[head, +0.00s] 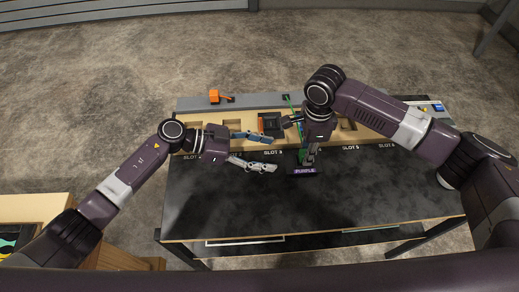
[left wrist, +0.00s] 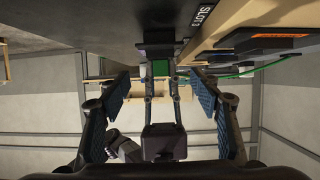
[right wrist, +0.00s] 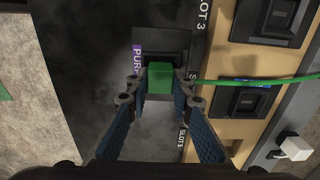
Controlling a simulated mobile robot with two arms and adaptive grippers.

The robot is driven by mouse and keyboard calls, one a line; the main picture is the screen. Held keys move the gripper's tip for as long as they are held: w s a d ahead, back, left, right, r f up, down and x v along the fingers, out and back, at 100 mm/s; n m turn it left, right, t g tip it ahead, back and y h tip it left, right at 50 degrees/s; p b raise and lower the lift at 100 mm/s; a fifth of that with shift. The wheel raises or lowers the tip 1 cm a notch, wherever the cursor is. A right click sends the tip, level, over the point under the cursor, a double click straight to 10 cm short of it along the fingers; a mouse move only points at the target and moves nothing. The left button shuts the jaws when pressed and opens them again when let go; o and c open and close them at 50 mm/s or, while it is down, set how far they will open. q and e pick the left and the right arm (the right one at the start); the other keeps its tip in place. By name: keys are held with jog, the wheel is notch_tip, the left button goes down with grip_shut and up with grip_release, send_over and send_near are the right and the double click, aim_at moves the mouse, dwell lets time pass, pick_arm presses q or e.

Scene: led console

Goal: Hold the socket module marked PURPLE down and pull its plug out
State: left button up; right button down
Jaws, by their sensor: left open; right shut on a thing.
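The module marked PURPLE (head: 303,171) stands on the dark tabletop in front of the slot row; its purple label (right wrist: 137,60) shows in the right wrist view. My right gripper (head: 311,155) is shut on the green plug (right wrist: 160,78), above the module. A green cable (right wrist: 255,83) runs from the plug toward the slot row. The left wrist view also shows the plug (left wrist: 160,68) against the dark module (left wrist: 158,47); I cannot tell how deep it sits. My left gripper (head: 277,152) is open and empty, left of the module and apart from it.
A wooden slot row (head: 207,136) runs along the table's back, with a dark module (head: 270,123) seated in it. An orange block (head: 214,96) is on the grey strip behind. The front of the black tabletop (head: 240,205) is clear.

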aim_at(299, 158)
pick_arm(q)
jog(key=x, duration=1)
jog(key=shift+w+d, duration=0.1)
jog(key=shift+d, duration=0.05)
jog(key=shift+c, duration=0.4)
jog(key=c, duration=1.2)
jog(key=o, duration=1.3)
jog(key=v, duration=1.2)
pick_arm(e)
jog(key=c, duration=1.6)
grip_release()
